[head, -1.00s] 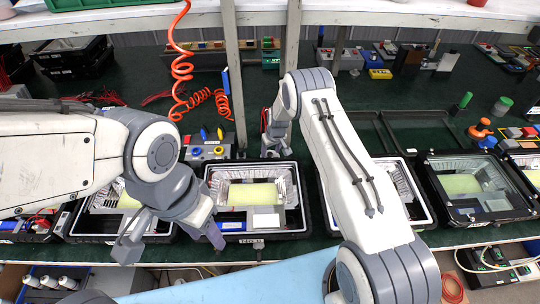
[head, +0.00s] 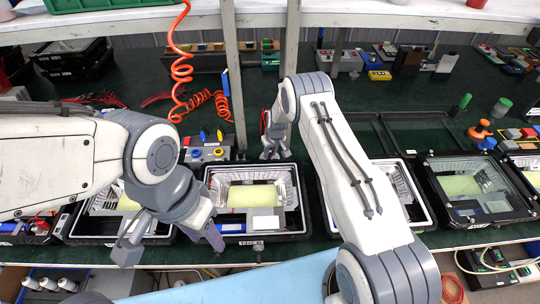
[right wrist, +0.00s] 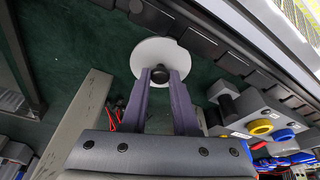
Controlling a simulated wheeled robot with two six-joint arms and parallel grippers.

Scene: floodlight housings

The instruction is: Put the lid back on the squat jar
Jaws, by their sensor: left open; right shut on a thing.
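A white round lid (right wrist: 159,74) with a black knob (right wrist: 160,74) shows in the right wrist view, over or on the green bench beside a black housing frame. My right gripper (right wrist: 160,78) is shut on the knob. In the head view the right gripper (head: 270,151) is behind the middle housing, and the lid cannot be made out there. I cannot make out the squat jar; whether it is under the lid is hidden. My left gripper (head: 170,242) is open and empty at the bench's front edge, left of the middle housing.
The middle floodlight housing (head: 297,222) stands in front of my right gripper. A grey switch box (head: 205,155) with blue and yellow parts is left of it. A grey post (head: 290,45) rises behind. A green-topped container (head: 502,106) stands at the far right.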

